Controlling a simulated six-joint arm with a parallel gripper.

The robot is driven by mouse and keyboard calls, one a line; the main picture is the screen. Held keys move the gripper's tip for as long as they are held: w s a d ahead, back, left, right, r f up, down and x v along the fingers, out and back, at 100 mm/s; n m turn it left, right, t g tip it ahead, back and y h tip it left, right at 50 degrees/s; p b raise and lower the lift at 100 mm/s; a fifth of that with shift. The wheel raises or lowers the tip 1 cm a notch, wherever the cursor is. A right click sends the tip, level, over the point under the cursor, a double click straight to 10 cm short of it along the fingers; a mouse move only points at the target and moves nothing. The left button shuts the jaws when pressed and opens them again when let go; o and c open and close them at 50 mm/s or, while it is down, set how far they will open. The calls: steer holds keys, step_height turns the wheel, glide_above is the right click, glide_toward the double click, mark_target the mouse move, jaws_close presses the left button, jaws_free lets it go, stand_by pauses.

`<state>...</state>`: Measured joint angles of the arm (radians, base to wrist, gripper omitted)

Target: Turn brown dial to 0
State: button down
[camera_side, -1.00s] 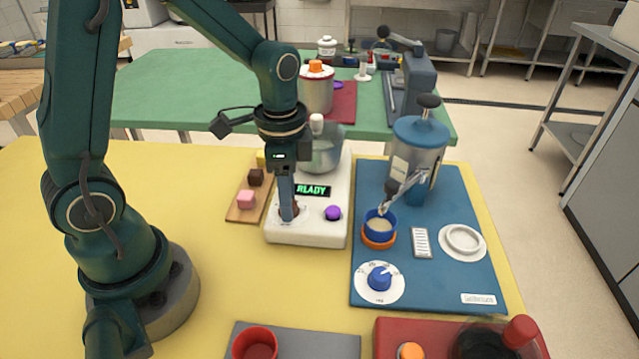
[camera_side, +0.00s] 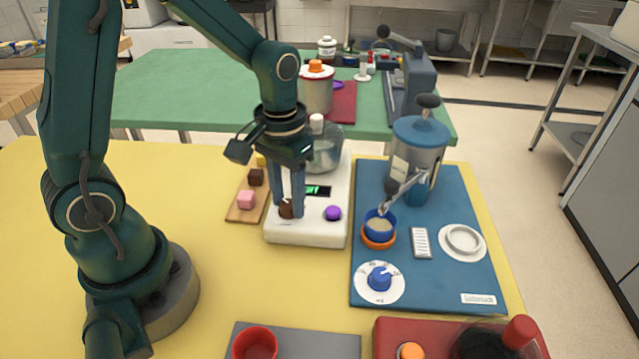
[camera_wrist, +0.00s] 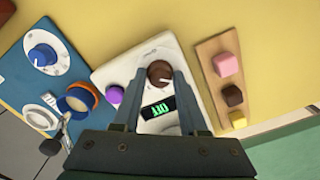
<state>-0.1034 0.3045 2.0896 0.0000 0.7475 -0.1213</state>
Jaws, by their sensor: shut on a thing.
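The brown dial (camera_side: 286,209) sits at the front left of the white appliance base (camera_side: 308,234). In the wrist view the brown dial (camera_wrist: 160,73) shows a light pointer line on its top, on a pale marked face. My gripper (camera_side: 288,212) points down over it and is shut on it, one finger on each side. The fingers also flank the dial in the wrist view (camera_wrist: 160,78). The green-lit display (camera_wrist: 158,107) is partly hidden in the side view; in the wrist view its text is not clearly readable. The numbers around the dial are too small to read.
A purple knob (camera_side: 333,213) is close by on the same base. A wooden board (camera_side: 240,213) with small cubes lies to the left. The blue mat (camera_side: 440,270) at right holds a blue dial (camera_side: 380,277) and a blue cup (camera_side: 381,223).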

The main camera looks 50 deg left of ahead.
mark_target(288, 203)
steer(key=shift+n, duration=0.9)
steer(key=shift+c, duration=2.2)
jaws_free()
steer(key=shift+r, duration=2.55)
